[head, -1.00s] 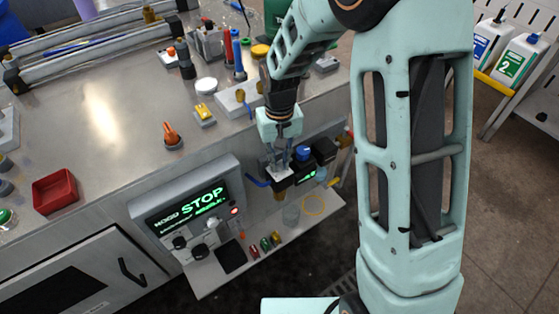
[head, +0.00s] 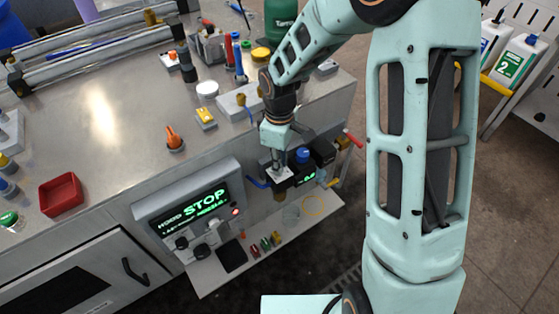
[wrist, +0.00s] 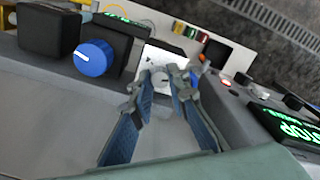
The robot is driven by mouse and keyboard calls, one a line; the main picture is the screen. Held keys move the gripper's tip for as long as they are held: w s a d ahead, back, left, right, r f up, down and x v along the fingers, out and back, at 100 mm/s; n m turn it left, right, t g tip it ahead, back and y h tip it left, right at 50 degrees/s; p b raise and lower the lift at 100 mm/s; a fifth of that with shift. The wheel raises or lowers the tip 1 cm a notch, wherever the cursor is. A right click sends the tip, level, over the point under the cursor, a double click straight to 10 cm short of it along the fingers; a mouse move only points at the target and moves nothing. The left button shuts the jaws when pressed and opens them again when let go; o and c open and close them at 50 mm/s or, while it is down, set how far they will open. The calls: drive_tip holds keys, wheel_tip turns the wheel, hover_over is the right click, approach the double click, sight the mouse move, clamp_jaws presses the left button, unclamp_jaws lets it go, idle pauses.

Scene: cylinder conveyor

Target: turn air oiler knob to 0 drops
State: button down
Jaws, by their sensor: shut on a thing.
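A small round grey knob (wrist: 160,79) sits on a white-topped unit (wrist: 158,57), which also shows in the head view (head: 284,177) at the front edge of the bench. It appears to be the oiler knob. My gripper (head: 279,168) points down onto this unit. In the wrist view my gripper (wrist: 161,84) has one finger on each side of the grey knob and is shut on it. Any drop markings are too small to read. In the head view the fingers hide the knob.
A blue knob (wrist: 95,57) on a dark body stands close beside the white-topped unit, with a black block (wrist: 48,32) beyond it. A control box (head: 190,205) with a green STOP display is on the other side. A shelf (head: 272,262) lies below.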

drive_tip(key=shift+n+p, duration=0.3)
drive_tip(key=shift+n, duration=0.7)
drive_tip(key=c, duration=1.8)
unclamp_jaws()
drive_tip(key=shift+c, duration=0.2)
drive_tip(key=shift+r, duration=0.1)
wheel_tip(320, 180, up, 12)
